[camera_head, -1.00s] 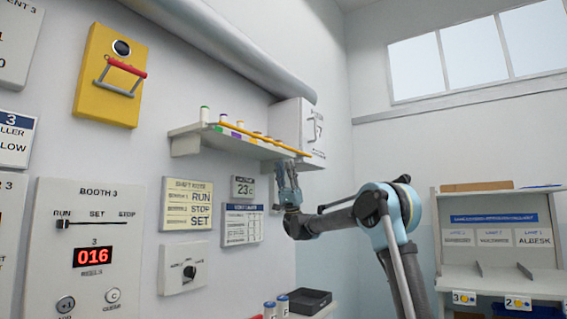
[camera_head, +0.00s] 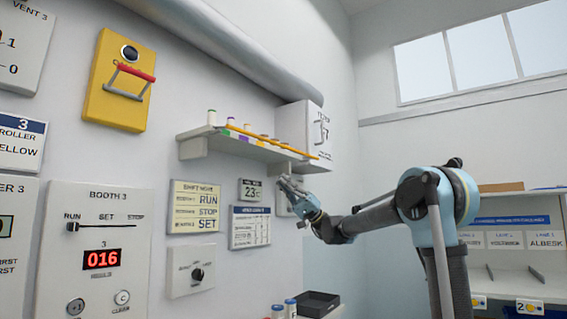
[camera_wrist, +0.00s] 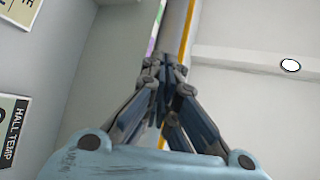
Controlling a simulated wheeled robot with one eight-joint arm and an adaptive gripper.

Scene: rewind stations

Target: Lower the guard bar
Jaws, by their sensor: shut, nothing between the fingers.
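A long thin orange bar (camera_head: 275,145), which I take as the guard bar, runs along the front edge of a wall shelf (camera_head: 195,148), in front of several spools. My gripper (camera_head: 283,182) is below the right part of the shelf, apart from the bar as far as I can tell. In the wrist view my gripper (camera_wrist: 163,66) has its fingertips together and holds nothing. There the orange bar (camera_wrist: 187,38) shows as a narrow strip behind and beside the fingertips, partly hidden by the fingers.
A yellow wall box (camera_head: 105,105) with a red-gripped handle (camera_head: 137,74) is at upper left. A white cabinet (camera_head: 295,118) adjoins the shelf's right end. Signs and a dial panel (camera_head: 190,270) are below the shelf. A dark tray (camera_head: 318,303) stands lower down.

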